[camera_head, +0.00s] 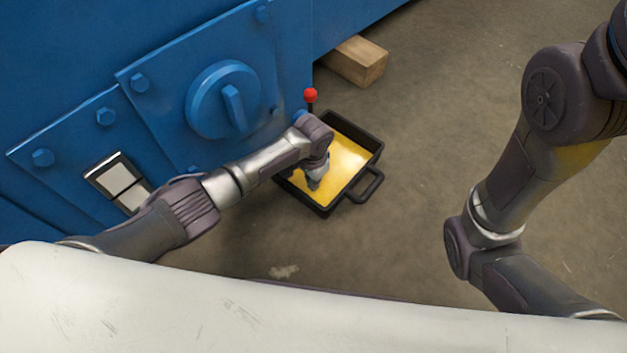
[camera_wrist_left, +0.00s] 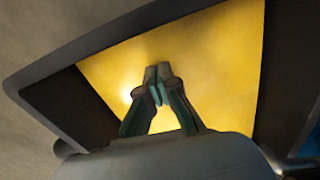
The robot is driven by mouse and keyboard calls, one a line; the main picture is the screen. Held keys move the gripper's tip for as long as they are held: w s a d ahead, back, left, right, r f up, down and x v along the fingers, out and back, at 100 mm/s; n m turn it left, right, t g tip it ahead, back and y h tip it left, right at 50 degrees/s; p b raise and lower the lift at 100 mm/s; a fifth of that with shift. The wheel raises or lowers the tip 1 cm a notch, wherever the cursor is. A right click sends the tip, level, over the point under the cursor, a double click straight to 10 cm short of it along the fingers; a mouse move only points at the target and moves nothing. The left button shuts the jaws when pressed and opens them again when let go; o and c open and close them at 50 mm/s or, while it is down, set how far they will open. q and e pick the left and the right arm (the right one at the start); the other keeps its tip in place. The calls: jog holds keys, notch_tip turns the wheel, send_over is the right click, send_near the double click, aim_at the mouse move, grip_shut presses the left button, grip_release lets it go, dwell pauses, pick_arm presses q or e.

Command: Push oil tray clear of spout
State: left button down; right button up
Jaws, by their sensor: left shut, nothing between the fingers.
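The oil tray (camera_head: 324,209) is a black rectangular pan with yellow oil in it and a loop handle on its right side. It stands on the floor by the blue machine. My left gripper (camera_head: 314,184) is over the tray, shut and empty, with the oil behind its fingertips. In the left wrist view the shut fingertips (camera_wrist_left: 157,72) show against the yellow oil, inside the tray's dark rim (camera_wrist_left: 60,92). I cannot tell whether the fingers touch the oil or a wall. The spout cannot be made out. My right gripper is out of view.
The blue machine (camera_head: 60,60) fills the upper left, with a round knob (camera_head: 222,98) and a red-tipped lever (camera_head: 310,96) near the tray's back corner. A wooden block (camera_head: 355,62) lies behind the tray. The floor right of the tray is clear.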

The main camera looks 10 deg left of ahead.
pick_arm(q)
jog(key=shift+s+a+r+b, duration=0.1)
jog(key=shift+s+a+b, duration=0.2)
jog(key=shift+s+a, duration=0.35)
jog(key=shift+s+a+r+b, duration=0.1)
jog(key=shift+s+a+b, duration=0.15)
jog(key=shift+s+a, duration=0.4)
jog(key=shift+s+d, duration=0.15)
jog(key=shift+d, duration=0.05)
